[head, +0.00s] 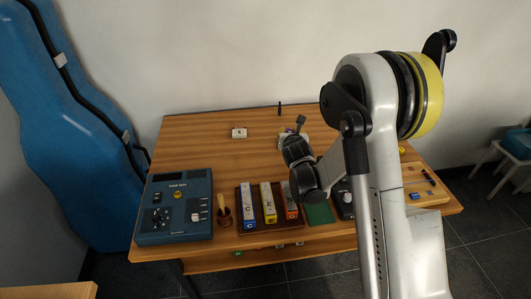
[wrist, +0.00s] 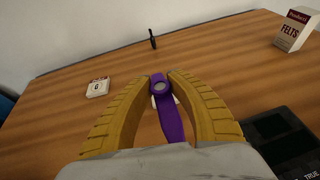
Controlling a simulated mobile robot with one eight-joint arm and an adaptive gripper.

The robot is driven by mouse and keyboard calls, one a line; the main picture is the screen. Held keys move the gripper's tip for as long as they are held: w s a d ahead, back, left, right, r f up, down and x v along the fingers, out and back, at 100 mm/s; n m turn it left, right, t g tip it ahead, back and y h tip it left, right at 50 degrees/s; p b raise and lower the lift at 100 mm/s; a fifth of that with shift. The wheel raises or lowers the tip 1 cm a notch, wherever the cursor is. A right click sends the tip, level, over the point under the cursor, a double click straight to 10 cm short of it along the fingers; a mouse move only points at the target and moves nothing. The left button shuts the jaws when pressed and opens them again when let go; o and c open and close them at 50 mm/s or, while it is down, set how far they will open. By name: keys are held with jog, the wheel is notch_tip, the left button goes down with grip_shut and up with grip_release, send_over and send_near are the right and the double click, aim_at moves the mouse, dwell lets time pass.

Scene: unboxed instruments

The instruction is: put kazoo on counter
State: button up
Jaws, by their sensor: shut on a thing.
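A purple kazoo (wrist: 171,122) with a round grey disc on top is held between the yellow fingers of my gripper (wrist: 160,78) in the wrist view. The fingers are closed in on its far end. In the head view my gripper (head: 292,131) is over the back middle of the table, mostly hidden by my wrist. A whitish thing shows just behind the kazoo; I cannot tell what it is.
A small white box (head: 239,133) and a thin black upright (head: 280,107) stand at the back. A blue device (head: 175,207), a tray of coloured bars (head: 270,235) and a wooden tray (head: 425,198) line the front. A felts box (wrist: 296,29) stands right. The back left is clear.

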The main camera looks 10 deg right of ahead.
jog(key=b, duration=0.3)
send_over(265, 153)
notch_tip(265, 153, down, 6)
jog(key=shift+r, duration=0.1)
notch_tip(265, 153, down, 4)
jog(key=b, duration=0.2)
jog(key=shift+b, duration=0.35)
jog(key=o, duration=0.8)
